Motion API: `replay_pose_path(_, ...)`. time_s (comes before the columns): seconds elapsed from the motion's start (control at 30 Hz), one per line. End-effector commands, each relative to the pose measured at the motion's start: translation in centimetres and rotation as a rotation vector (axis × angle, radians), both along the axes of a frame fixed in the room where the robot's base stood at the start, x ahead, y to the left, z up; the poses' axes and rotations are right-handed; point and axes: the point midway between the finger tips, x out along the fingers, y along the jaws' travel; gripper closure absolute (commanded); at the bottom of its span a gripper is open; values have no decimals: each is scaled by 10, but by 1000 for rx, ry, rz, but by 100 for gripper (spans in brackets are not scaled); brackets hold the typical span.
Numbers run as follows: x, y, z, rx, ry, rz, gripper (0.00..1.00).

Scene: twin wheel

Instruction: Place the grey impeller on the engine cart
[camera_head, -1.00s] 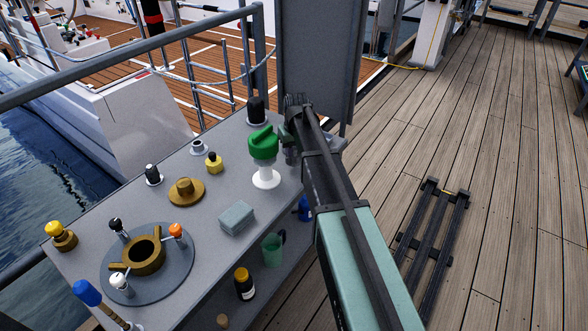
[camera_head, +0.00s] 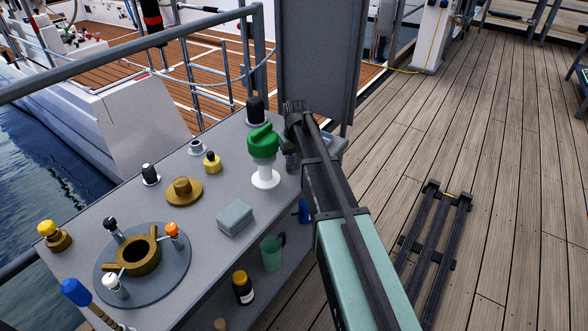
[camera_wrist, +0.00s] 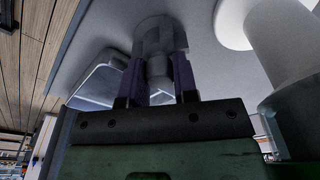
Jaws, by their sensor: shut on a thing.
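In the wrist view my gripper (camera_wrist: 157,80) is shut, its two dark purplish fingers on either side of a grey round part (camera_wrist: 155,38), which looks like the grey impeller. The part has a wide end and a narrower stem between the fingers. It is over or close to a grey surface; I cannot tell whether it touches. In the head view my arm hides the gripper and most of the held part, at the far right end of a grey-topped bench (camera_head: 95,222). I cannot tell whether this bench is the engine cart.
A green-topped white fitting (camera_head: 263,150) stands just left of my arm. A brass ring on a grey disc (camera_head: 180,280), a brass flanged part (camera_head: 184,192) and a grey block (camera_head: 235,217) share the bench. A dark upright panel (camera_head: 318,60) stands behind.

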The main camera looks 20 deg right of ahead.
Motion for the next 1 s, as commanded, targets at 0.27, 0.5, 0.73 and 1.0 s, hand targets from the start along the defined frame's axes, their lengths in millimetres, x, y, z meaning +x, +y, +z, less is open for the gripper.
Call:
replay_pose_path(0.27,0,0,-2,0,0,0,49)
replay_pose_path(0.5,0,0,-2,0,0,0,43)
replay_pose_path(0.73,0,0,-2,0,0,0,26)
replay_pose_path(1.0,-1,0,8,0,0,0,26)
